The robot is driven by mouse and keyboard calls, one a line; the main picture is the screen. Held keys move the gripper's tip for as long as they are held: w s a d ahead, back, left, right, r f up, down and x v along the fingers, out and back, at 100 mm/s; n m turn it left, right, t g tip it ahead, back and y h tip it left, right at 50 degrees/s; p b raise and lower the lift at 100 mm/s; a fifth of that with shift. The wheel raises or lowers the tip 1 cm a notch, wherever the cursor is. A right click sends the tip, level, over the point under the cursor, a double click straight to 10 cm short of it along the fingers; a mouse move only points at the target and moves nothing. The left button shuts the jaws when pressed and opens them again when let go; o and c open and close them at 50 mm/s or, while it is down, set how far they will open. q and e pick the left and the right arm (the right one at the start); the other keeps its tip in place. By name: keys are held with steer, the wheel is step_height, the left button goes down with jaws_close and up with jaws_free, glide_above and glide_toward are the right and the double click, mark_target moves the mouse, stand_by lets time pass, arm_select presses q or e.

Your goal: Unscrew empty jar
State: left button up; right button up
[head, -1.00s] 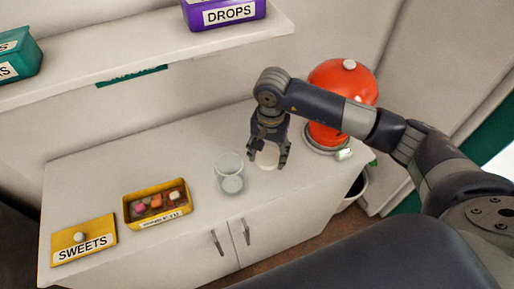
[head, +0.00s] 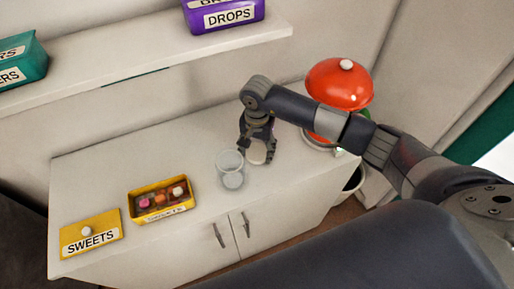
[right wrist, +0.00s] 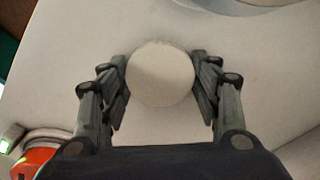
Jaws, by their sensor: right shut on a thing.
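The clear, empty-looking jar (head: 230,170) stands upright on the white cabinet top with its mouth open. A round white lid (head: 257,154) is just right of it, apart from it. My right gripper (head: 257,150) points down and is shut on the lid. In the right wrist view, the lid (right wrist: 161,74) is a pale disc between the two fingers (right wrist: 161,85), one at each side. A curved edge at the top of that view looks like part of the jar. I cannot tell whether the lid touches the cabinet top. My left gripper is not in view.
A yellow box of sweets (head: 132,201) and its yellow lid labelled SWEETS (head: 70,244) are at the left of the cabinet top (head: 110,170). A red, domed machine (head: 338,85) stands at the right. A shelf (head: 150,58) with teal and purple boxes hangs above.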

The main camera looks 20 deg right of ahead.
mark_target(257, 152)
steer(key=shift+f, duration=0.2)
steer(key=o, duration=1.2)
steer(key=shift+r, duration=0.1)
steer(key=shift+r, duration=0.1)
steer(key=shift+r, duration=0.2)
step_height(257, 152, up, 12)
steer(key=b, duration=0.4)
steer(key=shift+f, duration=0.15)
steer(key=shift+s, duration=0.1)
